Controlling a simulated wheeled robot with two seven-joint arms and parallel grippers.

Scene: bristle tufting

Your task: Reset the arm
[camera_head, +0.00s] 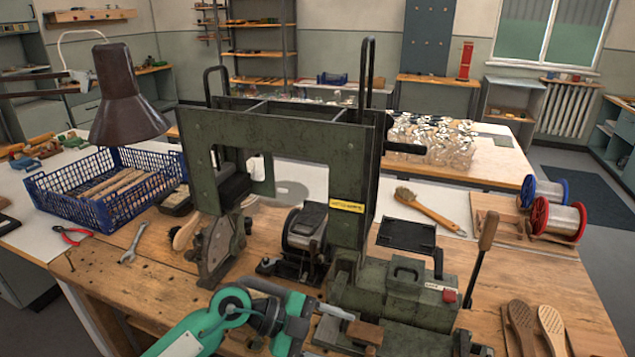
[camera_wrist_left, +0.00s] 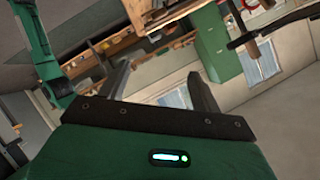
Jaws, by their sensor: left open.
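My left arm, teal and black, comes in at the bottom of the head view. Its gripper (camera_head: 328,318) is in front of the dark green tufting machine (camera_head: 275,130), close to the machine's lower front part. In the left wrist view the two dark fingers of this gripper (camera_wrist_left: 161,84) stand wide apart with nothing between them. That view is tilted and looks out to the room, with the window (camera_wrist_left: 258,68) and a green cabinet (camera_wrist_left: 216,42) beyond the fingers. My right gripper is in neither view.
A brush (camera_head: 430,210), wire spools (camera_head: 558,219) and wooden brush bodies (camera_head: 552,327) are at right. A lever (camera_head: 487,235) sticks up beside the machine.

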